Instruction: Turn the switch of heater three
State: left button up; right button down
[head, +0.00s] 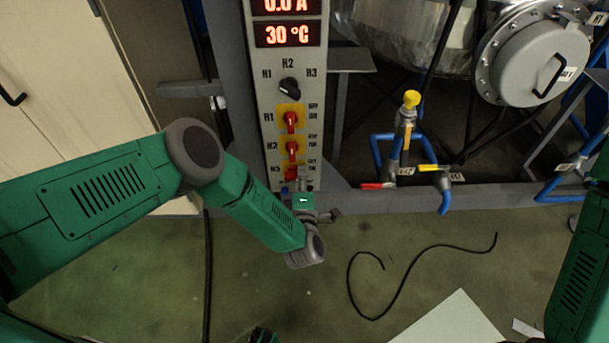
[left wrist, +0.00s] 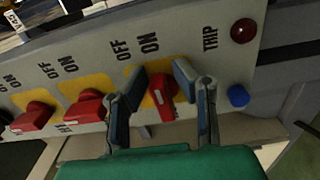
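The heater three switch is a red rotary knob on a yellow plate, lowest in the column on the grey control panel (head: 268,110). In the left wrist view this red knob (left wrist: 163,100) sits beside the ON and OFF marks, next to the TRIP label. In the head view the H3 knob (head: 291,172) is partly hidden by my left gripper (head: 302,182). In the left wrist view my left gripper (left wrist: 160,82) is open, with one finger on each side of the knob; gaps show between fingers and knob.
Above are the H2 knob (head: 292,149), H1 knob (head: 291,120) and a black selector (head: 289,88). A red lamp (left wrist: 243,31) and blue button (left wrist: 238,96) lie beside the gripper. Blue pipes with valves (head: 400,150) stand right. A cable (head: 405,270) lies on the floor.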

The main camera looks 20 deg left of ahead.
pick_arm(q)
jog(key=shift+s+a, duration=0.1)
jog(key=shift+a, duration=0.25)
jog(key=shift+d, duration=0.3)
jog(key=v, duration=1.1)
jog(key=shift+s, duration=0.35)
jog(key=shift+d, duration=0.15)
